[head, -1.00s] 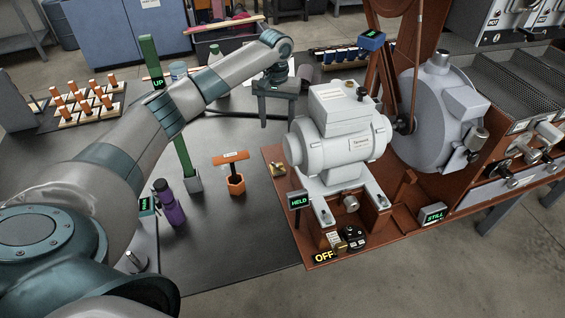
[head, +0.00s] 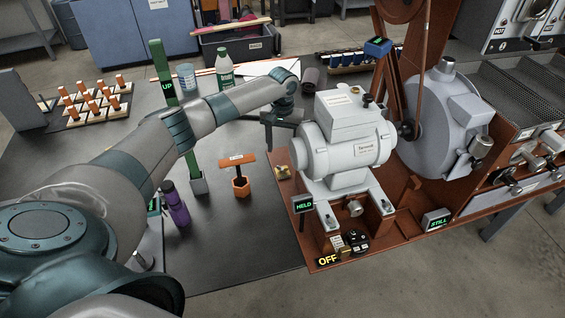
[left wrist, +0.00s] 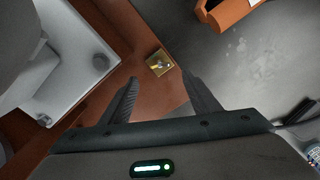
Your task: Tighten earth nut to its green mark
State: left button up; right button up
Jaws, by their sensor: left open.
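The earth nut (head: 283,172) shows as a small brass-coloured fitting on the left corner of the motor's brown base. In the left wrist view it (left wrist: 159,62) is a square brass plate with a small nut or stud on it; I cannot make out a green mark. My left gripper (head: 269,144) points down above and beside the motor. Its fingers are open and empty (left wrist: 159,80), with the brass plate showing between and just beyond the tips. My right gripper is not in view.
The grey motor (head: 345,140) stands close on the right of the gripper. An orange T-handled tool (head: 238,170) stands on the dark table to the left, near a green post (head: 185,130) and a purple bottle (head: 176,205). Signs read HELD (head: 304,204) and OFF (head: 327,260).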

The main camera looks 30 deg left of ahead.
aim_at(282, 166)
pick_arm(q)
notch_tip(282, 166, down, 7)
jog(key=shift+r, duration=0.1)
jog(key=shift+f, duration=0.85)
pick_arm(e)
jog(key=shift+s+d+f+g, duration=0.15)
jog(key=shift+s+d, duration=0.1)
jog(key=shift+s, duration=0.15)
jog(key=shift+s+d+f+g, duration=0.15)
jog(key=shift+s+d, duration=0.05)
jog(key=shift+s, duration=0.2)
pick_arm(q)
jog(key=c, duration=1.1)
jog(key=shift+o, duration=0.2)
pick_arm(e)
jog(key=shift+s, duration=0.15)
